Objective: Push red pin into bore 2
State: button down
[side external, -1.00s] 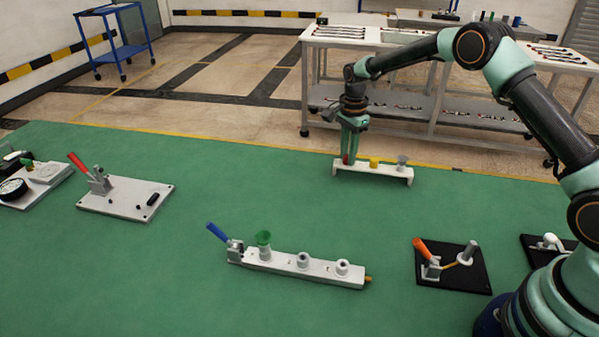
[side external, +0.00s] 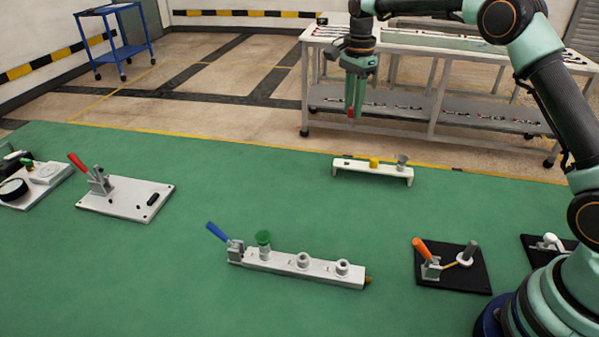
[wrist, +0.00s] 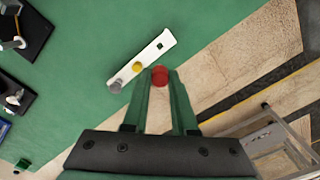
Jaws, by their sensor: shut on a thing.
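My gripper (side external: 354,110) is shut on the red pin (side external: 352,113) and holds it in the air above and behind the white pin rack (side external: 385,174). The red pin also shows between the fingers in the wrist view (wrist: 159,76). The rack holds a yellow pin (side external: 374,162) and a grey pin (side external: 402,160); its left place is empty. The white bore block (side external: 320,271) lies on the green table, with a green pin (side external: 263,239) standing at its left bore and two open grey collars, the middle (side external: 303,260) and the right (side external: 342,267). Bore numbers are too small to read.
A blue-handled clamp (side external: 235,250) stands at the block's left end. A black plate with an orange-handled clamp (side external: 452,270) lies to its right. A grey plate with a red-handled clamp (side external: 125,198) lies far left. Green table is clear between rack and block.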

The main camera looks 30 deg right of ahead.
aim_at(351, 108)
notch_tip(351, 108, up, 6)
jog(key=shift+f, duration=0.25)
jog(key=shift+a+r, duration=0.15)
jog(key=shift+a, duration=0.15)
jog(key=s+a+f+n, duration=0.2)
jog(key=s+a, duration=0.1)
jog(key=a, duration=0.5)
jog(key=s+a+f+n, duration=0.1)
jog(key=s+a+f, duration=0.15)
jog(key=a, duration=0.55)
jog(key=s+a+f+n, duration=0.3)
jog(key=s+a+f, duration=0.2)
jog(key=s+a, duration=0.5)
jog(key=s, duration=0.4)
jog(key=shift+f, duration=0.15)
jog(key=shift+f, duration=0.1)
jog(key=shift+f, duration=2.8)
jog(key=shift+f, duration=1.5)
